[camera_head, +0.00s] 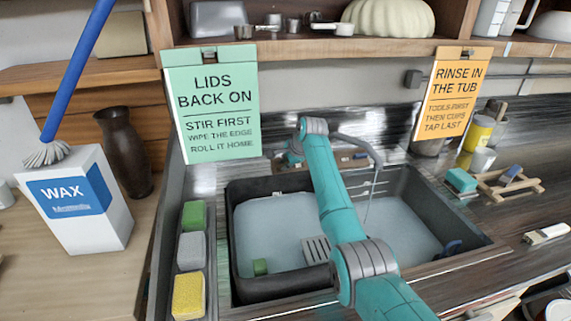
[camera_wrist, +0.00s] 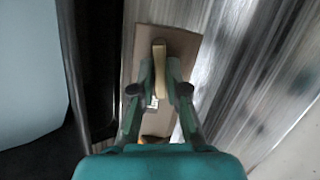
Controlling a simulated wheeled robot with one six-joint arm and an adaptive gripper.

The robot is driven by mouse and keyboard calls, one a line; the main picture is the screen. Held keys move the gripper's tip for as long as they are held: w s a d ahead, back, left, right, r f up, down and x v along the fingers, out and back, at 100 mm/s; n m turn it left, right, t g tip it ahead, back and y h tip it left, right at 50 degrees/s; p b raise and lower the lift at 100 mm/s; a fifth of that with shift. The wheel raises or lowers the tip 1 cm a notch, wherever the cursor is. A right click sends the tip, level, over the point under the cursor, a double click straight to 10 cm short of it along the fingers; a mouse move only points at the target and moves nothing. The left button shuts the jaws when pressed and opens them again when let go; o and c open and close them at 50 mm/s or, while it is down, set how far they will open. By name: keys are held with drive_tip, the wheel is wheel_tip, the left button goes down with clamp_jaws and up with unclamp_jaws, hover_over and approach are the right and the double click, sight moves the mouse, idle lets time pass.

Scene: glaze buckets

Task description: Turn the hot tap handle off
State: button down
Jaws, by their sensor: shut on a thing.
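A pale tan tap handle (camera_wrist: 158,54) stands on a brown plate (camera_wrist: 182,42) in the wrist view. My gripper (camera_wrist: 160,78) is shut on the handle, with one finger on each side of it. No hot or cold mark can be read there. In the head view my gripper (camera_head: 294,156) is mostly hidden behind my arm, at the back edge of the sink. The grey tap spout (camera_head: 362,146) curves over the sink to the right of my arm, and a thin stream of water (camera_head: 368,205) falls from it.
A green sign (camera_head: 212,105) and an orange sign (camera_head: 453,95) hang behind. A shelf edge (camera_head: 380,47) runs above.

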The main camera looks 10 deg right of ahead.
drive_tip(key=shift+f+m, duration=0.1)
drive_tip(key=shift+m, duration=1)
drive_tip(key=c, duration=1.2)
unclamp_jaws()
drive_tip(key=v, duration=1.1)
drive_tip(key=shift+s+d, duration=0.1)
drive_tip(key=shift+s, duration=0.25)
drive_tip(key=shift+s+r, duration=0.15)
drive_tip(key=shift+r, duration=0.15)
drive_tip(key=shift+d, duration=0.1)
